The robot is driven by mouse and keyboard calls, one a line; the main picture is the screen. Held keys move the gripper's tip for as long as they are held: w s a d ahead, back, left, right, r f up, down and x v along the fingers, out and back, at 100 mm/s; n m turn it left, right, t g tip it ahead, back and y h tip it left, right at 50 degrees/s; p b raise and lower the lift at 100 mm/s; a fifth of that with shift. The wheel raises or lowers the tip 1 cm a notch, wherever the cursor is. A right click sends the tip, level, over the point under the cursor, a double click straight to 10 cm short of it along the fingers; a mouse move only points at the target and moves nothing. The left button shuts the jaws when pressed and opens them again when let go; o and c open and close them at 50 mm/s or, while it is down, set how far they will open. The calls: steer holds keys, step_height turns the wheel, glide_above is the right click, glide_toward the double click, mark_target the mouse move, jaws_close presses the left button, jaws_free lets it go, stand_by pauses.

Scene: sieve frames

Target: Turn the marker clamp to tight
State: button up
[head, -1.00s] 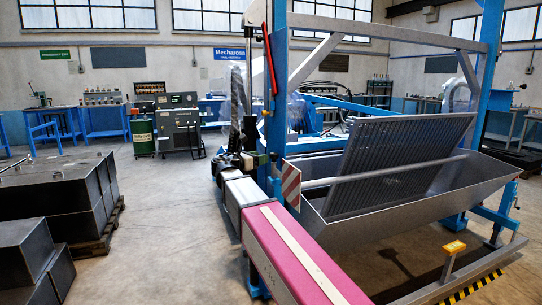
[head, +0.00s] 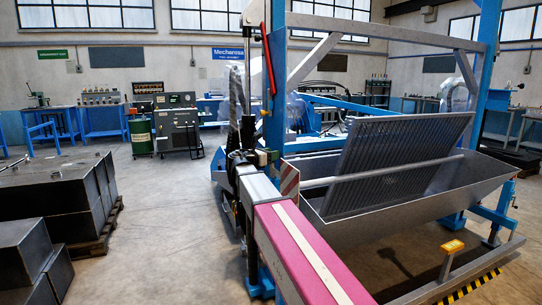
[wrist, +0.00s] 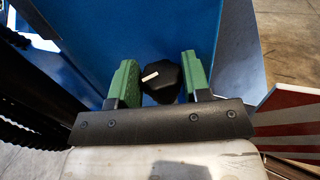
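In the wrist view a dark knob (wrist: 164,84) with a pale pointer mark is on a blue surface. Its pointer is toward the left. I take this knob to be the marker clamp. My gripper (wrist: 161,70) has two green fingers, one on each side of the knob. The fingers are parted and lie very close to its sides. I cannot tell whether they press on it. In the head view my arm reaches to the blue post, and the knob cannot be made out there.
A grey trough (head: 400,205) with a slanted sieve panel (head: 395,160) stands right of the blue post (head: 276,90). A red-and-white striped plate (head: 290,185) is beside the post and shows at lower right in the wrist view (wrist: 290,115). Dark metal blocks (head: 50,200) stand at left.

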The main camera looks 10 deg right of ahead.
steer(key=shift+w, duration=0.1)
steer(key=m+g, duration=0.1)
steer(key=m+g+h, duration=0.1)
steer(key=g, duration=0.1)
steer(key=m+g+h, duration=0.1)
steer(key=g, duration=0.1)
steer(key=shift+w+a+m, duration=0.1)
steer(key=shift+w+m, duration=0.15)
steer(key=shift+m, duration=0.15)
steer(key=shift+m+g, duration=1)
steer(key=shift+g, duration=0.7)
steer(key=shift+m+g, duration=1)
steer(key=shift+g, duration=0.7)
steer(key=o, duration=0.7)
steer(key=shift+c, duration=0.2)
